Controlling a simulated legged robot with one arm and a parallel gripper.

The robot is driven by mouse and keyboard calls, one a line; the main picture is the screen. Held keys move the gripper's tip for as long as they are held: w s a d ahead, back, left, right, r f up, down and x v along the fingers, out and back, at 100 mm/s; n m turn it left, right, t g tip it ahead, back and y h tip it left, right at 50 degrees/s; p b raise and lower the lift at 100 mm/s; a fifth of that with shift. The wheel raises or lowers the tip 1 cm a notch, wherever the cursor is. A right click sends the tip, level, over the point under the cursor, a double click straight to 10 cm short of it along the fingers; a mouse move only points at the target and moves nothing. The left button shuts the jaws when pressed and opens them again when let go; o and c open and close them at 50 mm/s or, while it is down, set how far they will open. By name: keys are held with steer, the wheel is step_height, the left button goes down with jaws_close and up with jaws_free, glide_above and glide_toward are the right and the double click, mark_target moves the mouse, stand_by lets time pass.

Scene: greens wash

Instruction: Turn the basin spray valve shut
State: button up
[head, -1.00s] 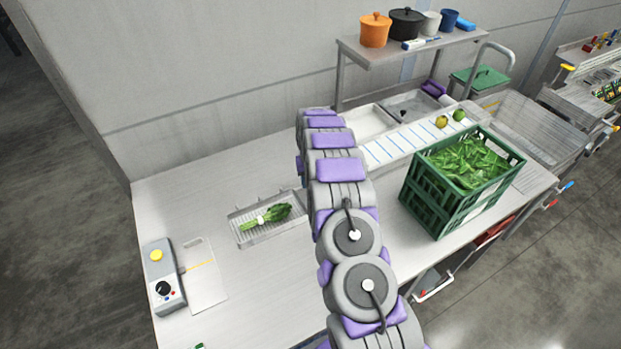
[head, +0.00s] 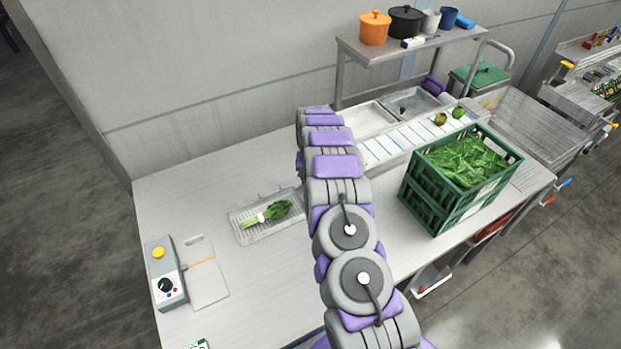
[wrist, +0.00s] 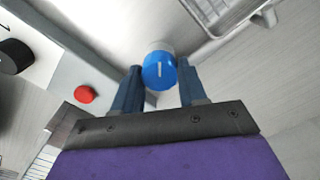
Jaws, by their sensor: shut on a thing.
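A round blue knob (wrist: 158,71) with a white line on its face sits between the two fingers of my gripper (wrist: 160,88) in the wrist view. It looks like the valve knob, but no label shows. The fingers are shut on its sides. The white line stands nearly upright in the picture. A pale cylindrical part shows behind the knob. In the head view my arm crosses the middle of the bench, and my gripper and the knob are hidden.
In the wrist view a red button (wrist: 85,94) and a black dial (wrist: 14,56) are left of the knob. In the head view a green crate (head: 431,205) of leaves stands right of my arm. A wire tray (head: 246,233) with greens lies left. The bench's left rear is clear.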

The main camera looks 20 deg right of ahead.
steer(key=o, duration=1.1)
steer(key=shift+c, duration=0.2)
steer(key=shift+w, duration=0.1)
step_height(320, 180, up, 17)
steer(key=shift+r+p, duration=0.15)
steer(key=shift+p, duration=0.25)
